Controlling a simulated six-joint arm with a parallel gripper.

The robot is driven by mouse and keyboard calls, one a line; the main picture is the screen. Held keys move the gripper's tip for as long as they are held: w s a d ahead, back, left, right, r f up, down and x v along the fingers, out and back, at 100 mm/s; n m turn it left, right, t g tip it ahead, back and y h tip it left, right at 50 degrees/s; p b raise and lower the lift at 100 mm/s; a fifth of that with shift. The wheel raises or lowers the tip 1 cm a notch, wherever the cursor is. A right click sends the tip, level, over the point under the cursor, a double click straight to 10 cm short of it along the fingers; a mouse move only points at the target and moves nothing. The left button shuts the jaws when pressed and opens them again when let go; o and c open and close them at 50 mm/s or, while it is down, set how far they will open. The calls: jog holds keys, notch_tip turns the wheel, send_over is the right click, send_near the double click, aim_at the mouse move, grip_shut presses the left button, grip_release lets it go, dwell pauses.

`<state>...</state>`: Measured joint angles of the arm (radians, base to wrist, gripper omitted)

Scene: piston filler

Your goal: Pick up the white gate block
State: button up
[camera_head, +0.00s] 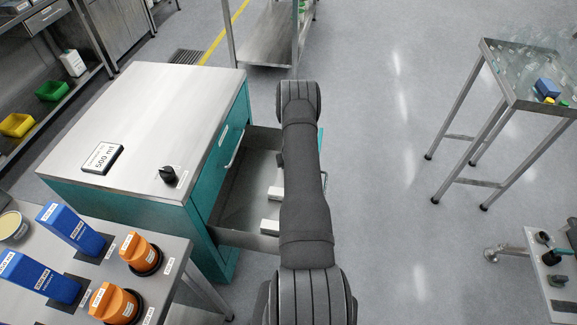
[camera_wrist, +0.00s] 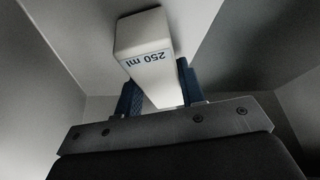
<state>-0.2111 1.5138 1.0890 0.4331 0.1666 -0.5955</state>
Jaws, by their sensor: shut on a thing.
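In the wrist view, a white block (camera_wrist: 148,45) labelled "250 ml" stands between the two blue-padded fingers of my gripper (camera_wrist: 158,93). My gripper is shut on it, and the block reaches out past the fingertips. Plain grey walls surround it in that view. In the head view, my dark arm hides my gripper. Two white blocks show in the open drawer (camera_head: 237,187) beside my arm, a farther one (camera_head: 275,193) and a nearer one (camera_head: 270,225). I cannot tell whether either of these is the held one.
The drawer belongs to a teal cabinet (camera_head: 150,110) with a steel top, bearing a "500 ml" sign (camera_head: 102,158) and a black knob (camera_head: 168,174). A bench with blue (camera_head: 72,228) and orange parts (camera_head: 140,254) stands at front left.

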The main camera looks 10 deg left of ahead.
notch_tip(320, 180, up, 10)
jog(key=shift+f, duration=0.15)
jog(key=shift+d+r, duration=0.1)
jog(key=shift+r, duration=0.3)
jog(key=s+d+r, duration=0.3)
jog(key=d+r, duration=0.2)
jog(key=r, duration=0.6)
jog(key=s+d+r, duration=0.3)
jog(key=d+r, duration=0.2)
jog(key=r, duration=0.6)
jog(key=s+d+r+m, duration=0.1)
jog(key=s+d+r, duration=0.2)
jog(key=r, duration=0.8)
jog(key=shift+s+d+r, duration=0.15)
jog(key=shift+d+r, duration=0.25)
jog(key=shift+d, duration=0.75)
